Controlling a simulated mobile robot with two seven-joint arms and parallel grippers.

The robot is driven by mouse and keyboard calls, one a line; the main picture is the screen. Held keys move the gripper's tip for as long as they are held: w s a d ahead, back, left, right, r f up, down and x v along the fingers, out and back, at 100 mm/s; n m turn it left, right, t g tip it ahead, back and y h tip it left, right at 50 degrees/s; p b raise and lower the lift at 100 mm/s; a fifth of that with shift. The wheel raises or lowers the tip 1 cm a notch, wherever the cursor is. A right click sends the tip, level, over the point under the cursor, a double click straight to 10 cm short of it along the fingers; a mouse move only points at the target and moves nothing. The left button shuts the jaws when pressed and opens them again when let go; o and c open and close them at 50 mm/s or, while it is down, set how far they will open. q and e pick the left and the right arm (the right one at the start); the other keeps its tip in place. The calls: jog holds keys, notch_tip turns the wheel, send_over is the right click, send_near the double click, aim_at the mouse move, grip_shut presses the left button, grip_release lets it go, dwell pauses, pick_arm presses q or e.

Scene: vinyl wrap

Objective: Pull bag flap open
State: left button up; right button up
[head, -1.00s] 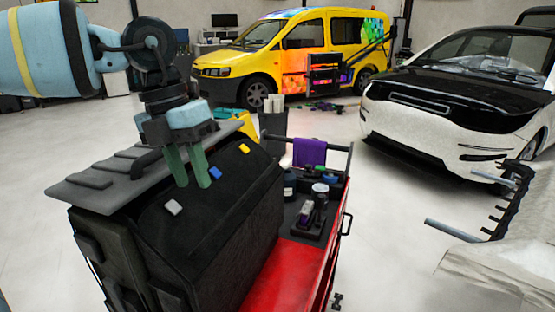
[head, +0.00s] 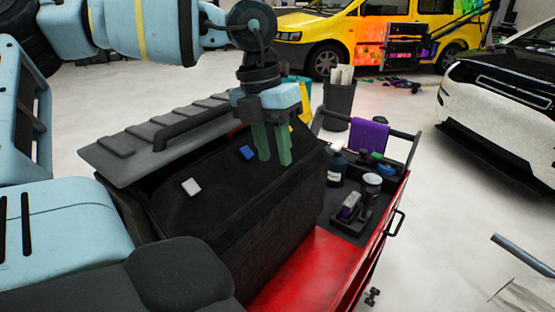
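The black bag (head: 260,220) stands on the red cart. Its dark, ribbed grey top flap or lid (head: 120,160) extends out to the left, with a handle-like bar on it. A white tag (head: 191,187) and a blue tag (head: 247,153) show on the bag's dark upper face. My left gripper (head: 272,158) points down over the bag's far right part, its two green fingers side by side with a narrow gap. Whether they touch the bag or pinch anything is unclear. My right gripper is out of view.
The red cart (head: 300,275) holds a dark tray with bottles, jars and a small tool to the bag's right. A purple cloth (head: 369,135) hangs on the cart's rail. A bin with rolls (head: 339,98) stands behind. Open floor lies right of the cart.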

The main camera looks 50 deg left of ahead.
aim_at(277, 195)
pick_arm(q)
jog(key=shift+x, duration=2.05)
grip_shut()
jog(key=shift+w+a, duration=0.1)
